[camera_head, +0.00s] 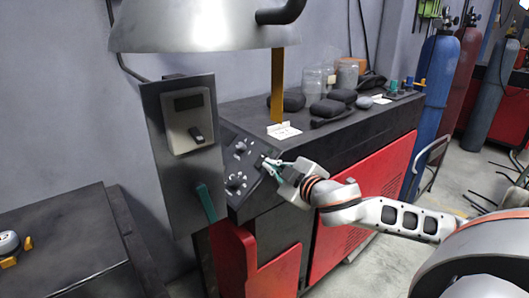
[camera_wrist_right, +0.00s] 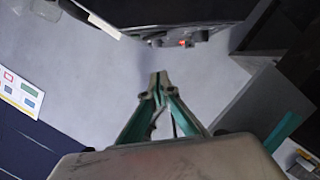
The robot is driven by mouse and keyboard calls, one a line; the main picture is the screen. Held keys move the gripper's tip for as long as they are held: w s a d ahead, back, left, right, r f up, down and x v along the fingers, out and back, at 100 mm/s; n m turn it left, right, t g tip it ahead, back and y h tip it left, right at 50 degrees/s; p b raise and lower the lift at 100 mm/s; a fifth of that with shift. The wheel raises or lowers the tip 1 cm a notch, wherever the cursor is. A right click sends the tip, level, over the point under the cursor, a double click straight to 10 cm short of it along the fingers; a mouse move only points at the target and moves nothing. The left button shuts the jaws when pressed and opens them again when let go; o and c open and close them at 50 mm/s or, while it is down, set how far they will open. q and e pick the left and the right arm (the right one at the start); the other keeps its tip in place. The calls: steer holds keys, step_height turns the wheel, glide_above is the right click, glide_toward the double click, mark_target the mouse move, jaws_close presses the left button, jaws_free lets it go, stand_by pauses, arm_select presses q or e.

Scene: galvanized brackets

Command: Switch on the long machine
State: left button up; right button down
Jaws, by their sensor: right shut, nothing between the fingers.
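The long machine is a black-topped cabinet with red side panels (camera_head: 365,185). A dark sloped control panel (camera_head: 238,168) with several knobs and switches sits at its left end. My right gripper (camera_head: 268,163) is at the right edge of this panel, its fingers shut and empty; whether it touches a switch I cannot tell. In the right wrist view the closed green-and-grey fingertips (camera_wrist_right: 157,82) point at a grey surface. A dark part with a small red spot (camera_wrist_right: 184,43) shows beyond them. My left gripper is not in view.
A grey upright plate (camera_head: 178,200) with a switch box (camera_head: 189,118) stands left of the control panel. A metal hood (camera_head: 195,25) hangs above. Dark pads (camera_head: 327,108) and jars lie on the machine top. Gas cylinders (camera_head: 436,80) stand behind right. A dark bench (camera_head: 65,240) is at left.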

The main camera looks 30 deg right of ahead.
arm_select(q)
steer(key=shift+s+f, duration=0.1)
arm_select(e)
steer(key=shift+d+r, duration=0.25)
steer(key=shift+r, duration=0.5)
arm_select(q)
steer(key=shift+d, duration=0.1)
arm_select(e)
steer(key=shift+w, duration=0.1)
steer(key=p, duration=0.1)
glide_above(261, 160)
steer(key=s+a, duration=0.3)
steer(key=f, duration=0.1)
steer(key=d+f, duration=0.2)
steer(key=shift+w+d+f, duration=0.1)
steer(key=shift+w+f, duration=0.25)
steer(key=shift+f, duration=0.05)
steer(key=shift+d+f, duration=0.3)
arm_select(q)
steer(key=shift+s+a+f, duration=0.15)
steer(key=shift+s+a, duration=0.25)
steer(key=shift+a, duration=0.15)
arm_select(e)
steer(key=shift+w, duration=0.1)
